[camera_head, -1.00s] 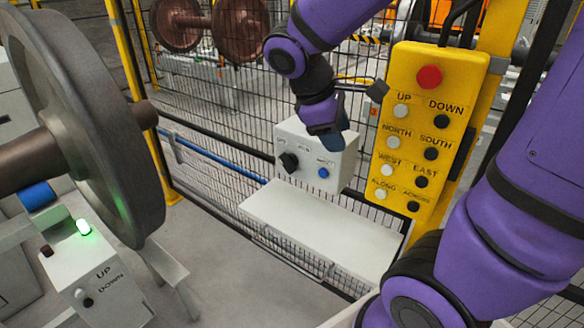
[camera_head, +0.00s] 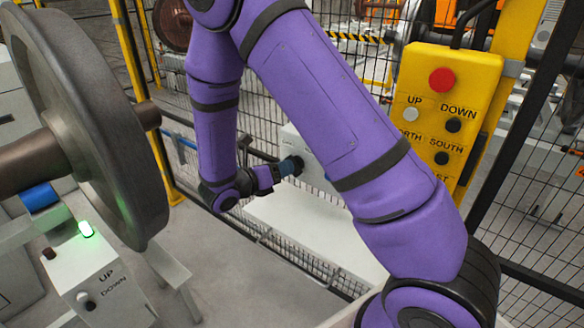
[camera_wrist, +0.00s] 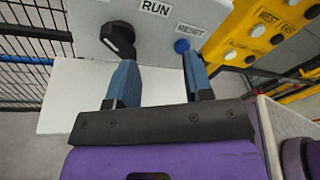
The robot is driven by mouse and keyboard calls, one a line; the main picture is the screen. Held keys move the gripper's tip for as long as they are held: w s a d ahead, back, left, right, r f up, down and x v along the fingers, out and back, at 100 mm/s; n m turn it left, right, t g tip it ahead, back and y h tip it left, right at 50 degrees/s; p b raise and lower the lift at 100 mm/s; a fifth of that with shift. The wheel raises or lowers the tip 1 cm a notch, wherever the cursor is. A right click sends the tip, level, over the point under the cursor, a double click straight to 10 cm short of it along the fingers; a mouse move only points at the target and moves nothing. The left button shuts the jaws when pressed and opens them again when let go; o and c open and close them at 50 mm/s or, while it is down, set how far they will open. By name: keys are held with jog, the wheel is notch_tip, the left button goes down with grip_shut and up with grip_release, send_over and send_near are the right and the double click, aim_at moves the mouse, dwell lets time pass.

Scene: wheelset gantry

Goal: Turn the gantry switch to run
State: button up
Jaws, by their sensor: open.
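The gantry switch is a black rotary knob (camera_wrist: 118,38) on a pale box (camera_wrist: 85,32). In the wrist view it sits at top, left of the RUN label (camera_wrist: 155,8). Its pointing direction is hard to read. My gripper (camera_wrist: 158,72) is open and empty, with two blue fingers. The left fingertip appears just below the knob and the right one just below the blue RESET button (camera_wrist: 182,46); contact cannot be told. In the head view my gripper (camera_head: 294,165) is at the box (camera_head: 312,150), with my arm hiding the knob and most of the panel.
A white shelf (camera_head: 290,225) lies below the box, with mesh fence behind. A yellow button pendant (camera_head: 475,75) hangs at right, partly behind my arm. A large wheelset (camera_head: 90,110) and a small UP/DOWN control box (camera_head: 100,290) with a green light stand at left.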

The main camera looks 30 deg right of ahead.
notch_tip(320, 180, down, 6)
jog(key=w+a+n+t, duration=0.2)
jog(key=n+t, duration=0.2)
jog(key=n, duration=0.1)
jog(key=x, duration=1)
jog(key=shift+w+d+r, duration=0.1)
jog(key=shift+r, duration=0.1)
jog(key=c, duration=0.7)
jog(key=shift+o, duration=0.2)
